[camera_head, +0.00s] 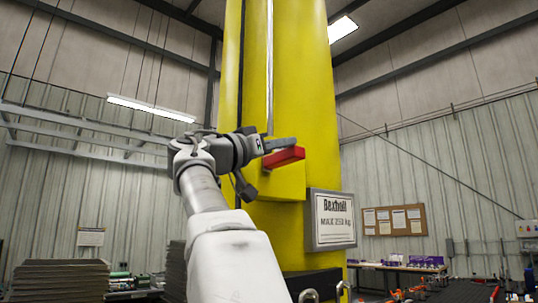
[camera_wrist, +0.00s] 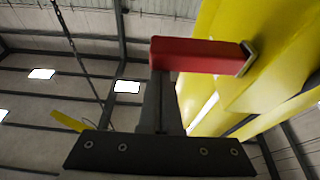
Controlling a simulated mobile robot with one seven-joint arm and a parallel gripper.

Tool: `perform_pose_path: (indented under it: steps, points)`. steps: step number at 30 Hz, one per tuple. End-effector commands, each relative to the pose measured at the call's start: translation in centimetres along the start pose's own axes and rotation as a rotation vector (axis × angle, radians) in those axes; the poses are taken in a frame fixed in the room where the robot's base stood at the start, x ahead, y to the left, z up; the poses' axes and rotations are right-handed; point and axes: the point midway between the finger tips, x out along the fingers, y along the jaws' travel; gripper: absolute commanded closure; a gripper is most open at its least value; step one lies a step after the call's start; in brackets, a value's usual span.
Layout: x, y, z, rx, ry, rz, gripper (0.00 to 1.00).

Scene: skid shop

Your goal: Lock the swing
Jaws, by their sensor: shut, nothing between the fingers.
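A red lever (camera_head: 284,157) sticks out from the side of a tall yellow column (camera_head: 300,90). In the wrist view the red lever (camera_wrist: 200,55) lies across the top of my fingers, joined to the yellow column (camera_wrist: 285,70) by a dark-edged collar. My gripper (camera_head: 284,145) is shut and empty, right beside the lever, just above it in the head view. In the wrist view my shut fingers (camera_wrist: 161,90) point at the lever's free end, and their tips are hidden by it. I cannot tell whether they touch it.
A workbench (camera_head: 400,267) with items stands at the back right, and a dark stack (camera_head: 60,280) at the lower left. Left of the column, around my arm, the air is clear.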

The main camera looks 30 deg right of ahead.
Motion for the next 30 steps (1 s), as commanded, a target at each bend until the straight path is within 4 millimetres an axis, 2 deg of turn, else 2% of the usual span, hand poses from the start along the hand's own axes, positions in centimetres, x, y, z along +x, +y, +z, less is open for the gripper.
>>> perform_pose_path:
  steps: [1,3,9,18,30]
  points:
    - [-0.4,0.0,1.1,0.042,0.001,0.014,1.00]
    - [-0.6,0.0,1.7,0.104,0.001,0.037,1.00]
    - [-1.2,0.1,3.2,0.282,0.002,0.099,1.00]
    - [-1.7,-0.3,4.8,0.459,0.002,0.161,1.00]
    - [-2.0,-0.6,5.8,0.471,0.000,0.164,1.00]
